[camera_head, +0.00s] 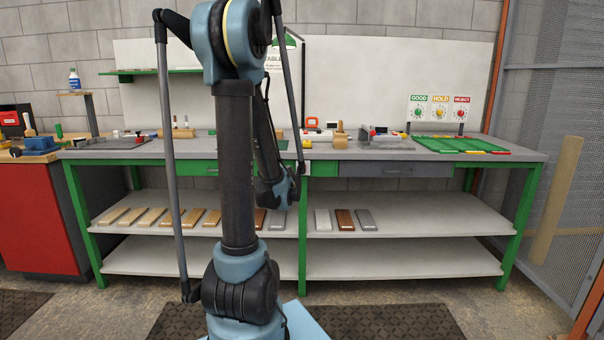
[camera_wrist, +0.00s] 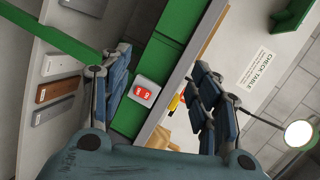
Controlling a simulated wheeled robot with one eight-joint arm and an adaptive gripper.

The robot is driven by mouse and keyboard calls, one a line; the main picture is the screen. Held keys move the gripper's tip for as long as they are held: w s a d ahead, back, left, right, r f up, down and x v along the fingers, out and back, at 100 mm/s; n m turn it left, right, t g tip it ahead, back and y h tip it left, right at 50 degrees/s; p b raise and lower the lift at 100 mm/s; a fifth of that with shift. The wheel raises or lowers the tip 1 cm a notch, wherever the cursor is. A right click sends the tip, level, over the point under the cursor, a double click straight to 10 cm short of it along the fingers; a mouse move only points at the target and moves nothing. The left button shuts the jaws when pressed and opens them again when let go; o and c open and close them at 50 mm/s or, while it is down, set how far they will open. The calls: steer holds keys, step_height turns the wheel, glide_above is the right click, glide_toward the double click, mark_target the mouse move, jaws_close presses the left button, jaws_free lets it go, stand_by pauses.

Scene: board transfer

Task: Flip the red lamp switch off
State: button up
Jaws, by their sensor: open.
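My gripper (camera_wrist: 160,64) is open and empty, with one blue-grey finger on each side of the switch in the picture. The switch appears beyond the fingers, and I see no contact. A lit white lamp (camera_wrist: 298,132) is at the right edge of the wrist view.
The workbench (camera_head: 225,168) has a green frame and lower shelves with several wooden and metal bars. A green tray (camera_head: 452,145) lies on its right end. A red cabinet (camera_head: 36,217) stands at the left and a mesh fence (camera_head: 555,110) at the right.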

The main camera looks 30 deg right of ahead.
steer(key=s+d+m+h, duration=0.3)
steer(key=d+m+h, duration=0.15)
steer(key=d, duration=0.65)
glide_toward(303, 169)
steer(key=shift+y, duration=0.35)
steer(key=x, duration=0.7)
steer(key=shift+w+d+r, duration=0.15)
steer(key=shift+w+d, duration=0.15)
steer(key=shift+d, duration=0.05)
steer(key=c, duration=1)
